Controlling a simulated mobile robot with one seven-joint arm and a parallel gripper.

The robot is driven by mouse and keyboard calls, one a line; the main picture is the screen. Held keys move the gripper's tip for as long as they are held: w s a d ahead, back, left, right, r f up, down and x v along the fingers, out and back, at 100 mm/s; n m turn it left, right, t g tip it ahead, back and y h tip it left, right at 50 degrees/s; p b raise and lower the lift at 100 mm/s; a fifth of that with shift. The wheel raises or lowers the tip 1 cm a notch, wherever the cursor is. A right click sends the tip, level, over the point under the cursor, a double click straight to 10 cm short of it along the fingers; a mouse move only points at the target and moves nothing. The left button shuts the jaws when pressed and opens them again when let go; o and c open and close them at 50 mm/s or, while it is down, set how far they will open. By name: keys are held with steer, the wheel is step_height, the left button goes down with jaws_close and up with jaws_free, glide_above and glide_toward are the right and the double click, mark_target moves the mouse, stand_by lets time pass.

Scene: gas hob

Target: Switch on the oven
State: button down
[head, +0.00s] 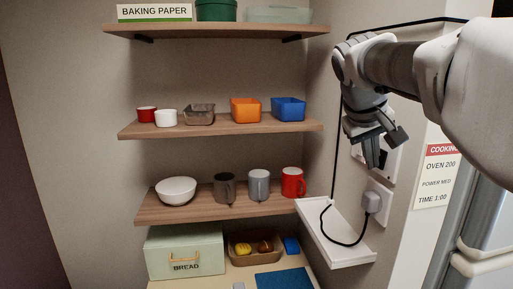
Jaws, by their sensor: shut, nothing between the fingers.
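My gripper (376,163) hangs from my arm at the right, fingers pointing down and shut with nothing between them. It is in front of a white wall plate (394,158), which it partly hides; I cannot tell whether the gripper touches it. Any switch on that plate is not clear. Below it is another white wall plate (385,187) with a grey plug (371,202) and a black cable (336,240). No oven can be made out in this view.
A small white shelf (345,250) juts out below the plug. A notice (437,176) on the right reads "OVEN 200". Wooden shelves (215,207) at the left hold mugs, bowls and boxes. A bread box (185,253) stands at the bottom.

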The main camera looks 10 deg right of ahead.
steer(key=shift+d, duration=0.1)
steer(key=shift+d+f, duration=0.15)
steer(key=shift+d, duration=0.05)
stand_by(0.5)
steer(key=shift+r+p, duration=0.65)
steer(key=shift+r, duration=0.25)
steer(key=shift+a, duration=0.1)
